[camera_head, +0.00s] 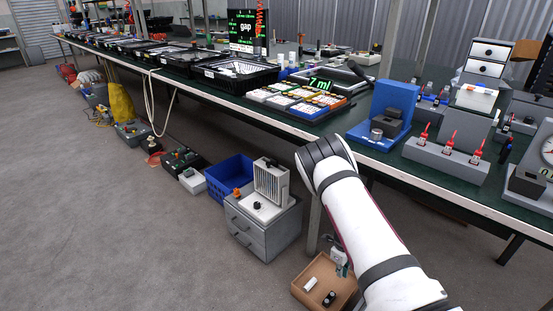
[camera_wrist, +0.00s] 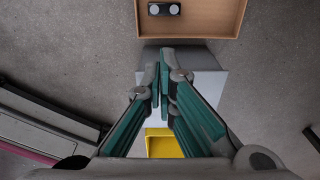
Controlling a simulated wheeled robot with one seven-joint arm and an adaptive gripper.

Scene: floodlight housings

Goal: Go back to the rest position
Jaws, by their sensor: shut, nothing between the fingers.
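My gripper (camera_wrist: 160,75) shows in the wrist view with its two teal-padded fingers close together, shut and empty. It hangs above a light grey, box-like surface (camera_wrist: 208,82). In the head view my white arm reaches up from the lower right, and its dark end joint is in front of the bench edge.
A brown open box (camera_head: 322,290) stands on the floor; a brown box (camera_wrist: 190,28) shows in the wrist view. A grey drawer cabinet (camera_head: 262,238) carries a finned housing (camera_head: 271,184). Beside it is a blue crate (camera_head: 229,178). The long bench (camera_head: 340,122) holds trays and fixtures. Floor at left is clear.

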